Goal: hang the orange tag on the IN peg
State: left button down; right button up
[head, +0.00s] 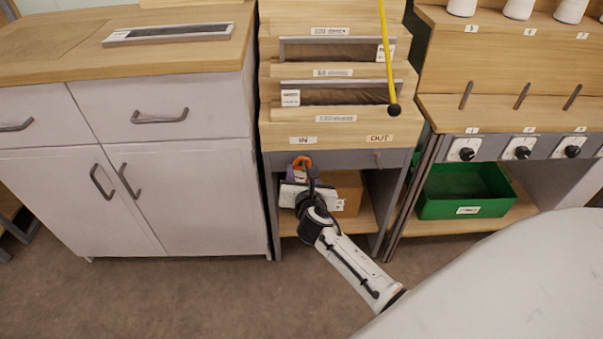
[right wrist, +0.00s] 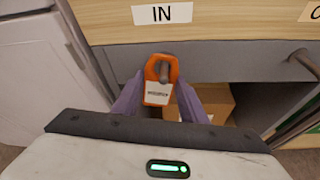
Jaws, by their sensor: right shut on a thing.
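The orange tag (right wrist: 150,76) has a white label on its lower part and an opening at its top. It also shows small in the head view (head: 302,161). My right gripper (right wrist: 159,97) is shut on the tag, its purple fingers on either side; it also shows in the head view (head: 299,176). The IN peg (right wrist: 164,72) shows as a grey-brown end inside the tag's opening, below the IN label (right wrist: 158,14). How far the peg passes through is hard to tell. The IN label also shows in the head view (head: 303,140). My left gripper is out of view.
The OUT peg (right wrist: 304,61) sticks out to the right, under the OUT label (head: 379,138). A cardboard box (head: 348,188) stands on the shelf below. A white cabinet (head: 200,190) is at the left, a green bin (head: 440,207) at the right. A yellow rod (head: 388,60) hangs above.

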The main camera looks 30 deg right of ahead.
jog(key=o, duration=1.1)
jog(key=shift+o, duration=0.2)
jog(key=o, duration=0.4)
jog(key=shift+o, duration=0.2)
